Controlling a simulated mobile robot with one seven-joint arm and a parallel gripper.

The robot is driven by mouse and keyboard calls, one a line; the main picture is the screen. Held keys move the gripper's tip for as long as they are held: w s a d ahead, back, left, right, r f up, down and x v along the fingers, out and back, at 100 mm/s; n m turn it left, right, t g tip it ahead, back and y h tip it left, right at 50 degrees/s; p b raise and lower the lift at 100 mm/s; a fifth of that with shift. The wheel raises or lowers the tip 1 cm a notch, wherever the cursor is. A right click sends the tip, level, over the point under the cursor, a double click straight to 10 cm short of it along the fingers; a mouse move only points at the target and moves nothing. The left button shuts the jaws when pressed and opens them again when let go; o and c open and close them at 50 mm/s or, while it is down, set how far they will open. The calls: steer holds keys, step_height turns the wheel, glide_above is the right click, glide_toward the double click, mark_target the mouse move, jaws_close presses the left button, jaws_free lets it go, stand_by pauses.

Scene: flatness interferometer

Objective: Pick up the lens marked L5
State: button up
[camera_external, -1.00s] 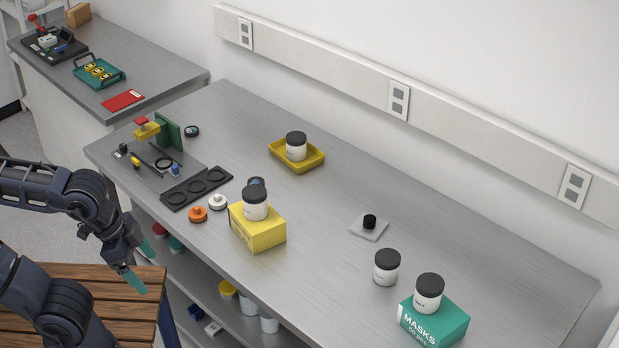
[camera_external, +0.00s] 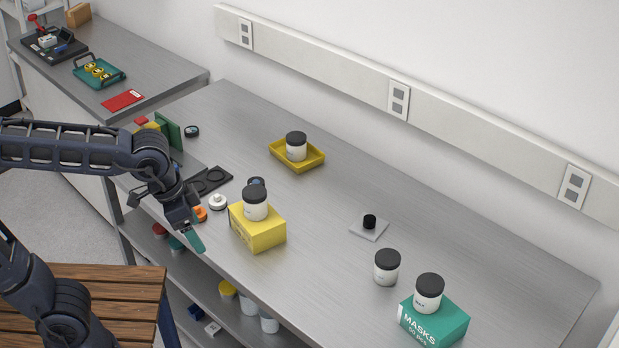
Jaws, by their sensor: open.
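No L5 mark is legible in this view, so I cannot tell which piece is that lens. A dark round ringed piece (camera_external: 192,131) that looks like a lens lies at the back left of the bench, beside a green plate. Another dark, bluish round piece (camera_external: 257,183) is partly hidden behind a white jar (camera_external: 255,205) on a yellow box. My gripper (camera_external: 194,236) is open and empty at the bench's front edge, left of the yellow box. One teal finger shows clearly. My arm hides much of the optical setup.
A black holder with round openings (camera_external: 222,174), a white knobbed piece (camera_external: 217,202) and a partly hidden orange one (camera_external: 200,213) are close to my gripper. The yellow box (camera_external: 262,238) stands to its right. A wooden slatted surface (camera_external: 120,290) is below.

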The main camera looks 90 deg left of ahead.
steer(key=w+a+n+g, duration=0.1)
steer(key=w+a+n, duration=0.2)
steer(key=w+a, duration=0.7)
steer(key=n+g, duration=0.3)
steer(key=n, duration=0.5)
glide_above(256, 180)
step_height(256, 180, down, 22)
steer(key=shift+h, duration=0.3)
steer(key=shift+a+f, duration=0.1)
steer(key=shift+f, duration=5.05)
steer(key=c, duration=1.1)
steer(key=shift+o, duration=0.2)
steer(key=shift+r, duration=0.15)
